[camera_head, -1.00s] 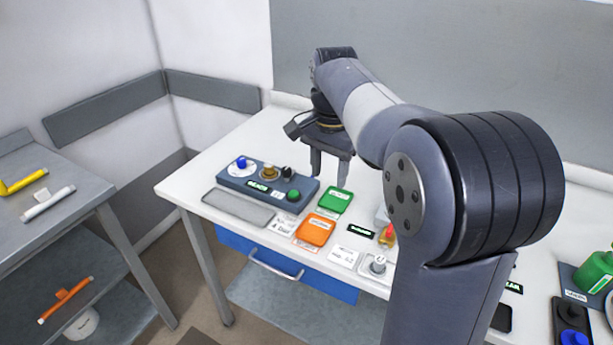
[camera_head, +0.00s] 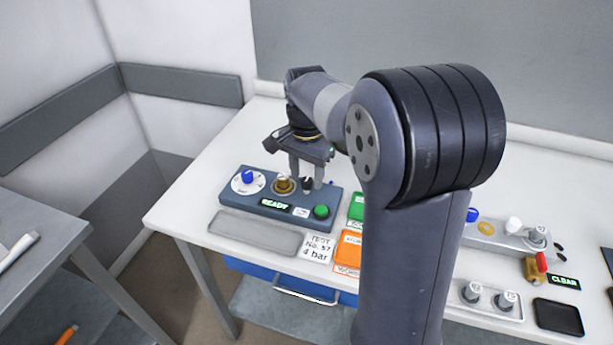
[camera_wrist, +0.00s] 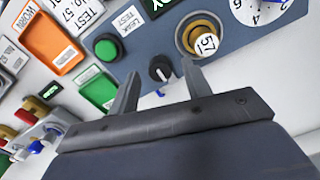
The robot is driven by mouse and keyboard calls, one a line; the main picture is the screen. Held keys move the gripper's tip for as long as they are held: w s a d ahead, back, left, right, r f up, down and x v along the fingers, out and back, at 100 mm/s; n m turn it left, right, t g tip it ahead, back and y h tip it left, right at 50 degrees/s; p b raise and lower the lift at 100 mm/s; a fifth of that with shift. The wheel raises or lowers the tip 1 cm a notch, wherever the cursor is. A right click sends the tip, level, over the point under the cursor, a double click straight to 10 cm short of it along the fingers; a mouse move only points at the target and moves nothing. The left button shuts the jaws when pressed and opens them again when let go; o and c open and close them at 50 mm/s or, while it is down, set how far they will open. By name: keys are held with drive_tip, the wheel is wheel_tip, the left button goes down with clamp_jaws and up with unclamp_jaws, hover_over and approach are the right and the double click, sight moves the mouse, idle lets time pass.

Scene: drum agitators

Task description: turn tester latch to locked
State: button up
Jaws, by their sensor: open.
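The tester (camera_head: 238,204) is a blue-grey box at the left end of the white table, with a lit READY display (camera_head: 275,205). Its latch looks to be the small black knob (camera_wrist: 158,68) with a white pointer mark, beside a brass socket (camera_wrist: 201,34) holding a part marked 57. My gripper (camera_head: 306,180) is open and points down over the back of the tester. In the wrist view its two fingers stand on either side of the black knob with gaps. Contact cannot be told. In the head view the fingers partly hide the knob.
A green button (camera_head: 321,212) and a blue-knobbed dial (camera_head: 248,178) are also on the tester. A grey tray (camera_head: 255,232) lies in front. Green (camera_head: 357,207) and orange (camera_head: 348,250) bins stand to the right. My arm hides the table's middle.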

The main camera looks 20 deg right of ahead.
drive_tip(key=shift+f, duration=0.5)
drive_tip(key=c, duration=1)
